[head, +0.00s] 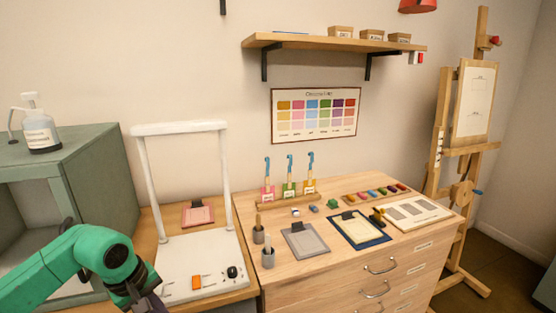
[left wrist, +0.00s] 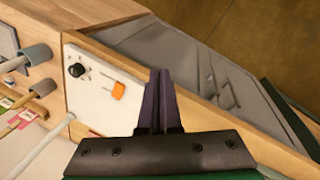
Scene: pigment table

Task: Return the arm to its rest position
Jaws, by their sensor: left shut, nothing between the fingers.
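My left arm, green with a dark wrist, comes in at the lower left of the head view. Its gripper (head: 150,302) is at the bottom edge, in front of the white stand's base and partly cut off. In the left wrist view the dark purple fingers (left wrist: 160,100) are together, with nothing between them. They are apart from the white base panel (left wrist: 92,95), which lies to their left with an orange switch (left wrist: 118,90) and a black knob (left wrist: 77,70). My right gripper is in neither view.
A white frame stand (head: 200,278) stands on the lower wooden table beside a green cabinet (head: 95,165). The wooden drawer table (head: 330,277) at right holds cups, clipboards, a rack of blue-topped tools and colour blocks. A shelf (head: 330,42) hangs above. An easel (head: 440,140) stands at far right.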

